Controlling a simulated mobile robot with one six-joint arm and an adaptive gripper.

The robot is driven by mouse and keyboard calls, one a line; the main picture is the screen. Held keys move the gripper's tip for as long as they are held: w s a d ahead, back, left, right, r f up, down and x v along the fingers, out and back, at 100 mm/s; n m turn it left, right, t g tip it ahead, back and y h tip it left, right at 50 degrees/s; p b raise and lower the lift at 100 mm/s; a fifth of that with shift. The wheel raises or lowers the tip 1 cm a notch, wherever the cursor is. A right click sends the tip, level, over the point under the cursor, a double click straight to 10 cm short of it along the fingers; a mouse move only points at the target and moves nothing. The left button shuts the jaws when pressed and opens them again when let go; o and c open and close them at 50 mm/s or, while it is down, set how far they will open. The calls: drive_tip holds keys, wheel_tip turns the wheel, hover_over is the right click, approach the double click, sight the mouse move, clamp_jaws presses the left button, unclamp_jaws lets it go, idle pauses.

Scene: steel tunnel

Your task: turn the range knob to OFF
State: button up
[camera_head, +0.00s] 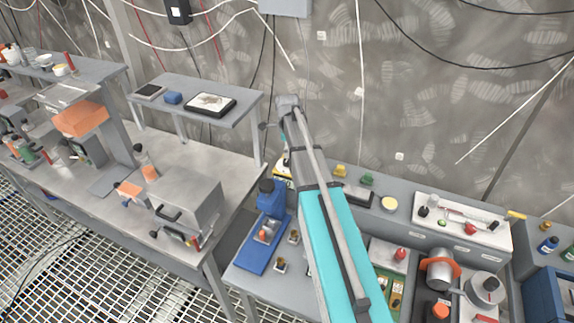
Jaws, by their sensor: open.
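I cannot make out a range knob or an OFF mark in the head view. A small yellow-edged thing (283,168), possibly a meter, stands on the right bench behind the blue stand, partly covered by my arm. My teal and grey arm rises from the lower right to a grey joint near the picture's middle. I cannot make out my gripper's fingers.
The blue stand (270,200) is left of my arm. A white tray (462,222), a silver pot (437,272) and small parts crowd the right bench.

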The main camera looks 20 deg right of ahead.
sight(288, 160)
drive_tip(key=shift+f+b, duration=2.4)
drive_tip(key=shift+f, duration=0.3)
